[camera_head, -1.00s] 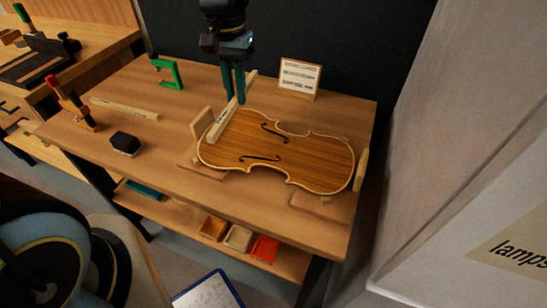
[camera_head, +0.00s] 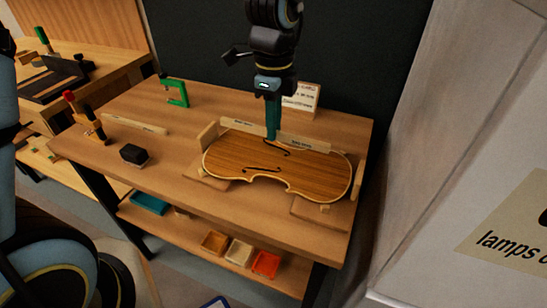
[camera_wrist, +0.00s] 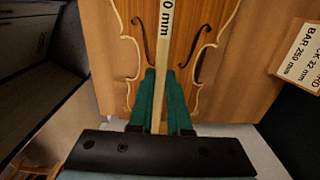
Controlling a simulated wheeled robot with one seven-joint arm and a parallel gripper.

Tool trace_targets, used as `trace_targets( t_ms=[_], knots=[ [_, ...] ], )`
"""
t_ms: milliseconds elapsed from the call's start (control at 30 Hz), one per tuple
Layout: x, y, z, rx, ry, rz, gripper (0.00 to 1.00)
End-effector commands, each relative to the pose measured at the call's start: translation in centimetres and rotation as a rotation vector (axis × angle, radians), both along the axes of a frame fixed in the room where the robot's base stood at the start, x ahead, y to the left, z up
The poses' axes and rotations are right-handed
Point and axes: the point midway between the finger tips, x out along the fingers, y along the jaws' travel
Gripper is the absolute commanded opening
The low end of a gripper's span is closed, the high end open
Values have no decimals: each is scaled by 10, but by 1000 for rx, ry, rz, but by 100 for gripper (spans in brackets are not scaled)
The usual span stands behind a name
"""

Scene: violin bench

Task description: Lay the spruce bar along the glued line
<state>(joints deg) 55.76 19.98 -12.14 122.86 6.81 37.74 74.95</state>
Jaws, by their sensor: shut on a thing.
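The violin plate (camera_head: 250,165), orange-brown with a pale rim and two dark f-holes, lies lengthwise left to right on the bench. My gripper (camera_head: 271,136) is shut on a pale labelled bar (camera_head: 305,141) at the plate's far side. The bar runs roughly along the plate's length; I cannot tell whether it touches the plate. In the wrist view, the bar (camera_wrist: 166,45) passes between my green fingers (camera_wrist: 158,105) and over the plate (camera_wrist: 190,25), between the f-holes. I cannot make out a glued line.
A second pale bar (camera_head: 135,124) lies on the bench at left, near a black block (camera_head: 134,155), a green clamp (camera_head: 178,92) and a red-tipped clamp (camera_head: 88,120). A text card (camera_head: 301,97) stands behind the plate. The bench front (camera_head: 170,185) is clear.

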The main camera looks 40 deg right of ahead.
Motion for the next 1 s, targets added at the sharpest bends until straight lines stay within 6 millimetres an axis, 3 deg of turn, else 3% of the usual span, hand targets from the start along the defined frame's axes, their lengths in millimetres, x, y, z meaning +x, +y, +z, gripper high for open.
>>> trace_targets(
  t_ms=[100,500,967,1000],
  knots=[
    [-1,1,-22,6,2,0,0],
    [-1,1,-69,4,1,2,0],
    [0,0,-80,1,0,4,0],
    [0,0,-79,1,-1,4,19]
  ],
)
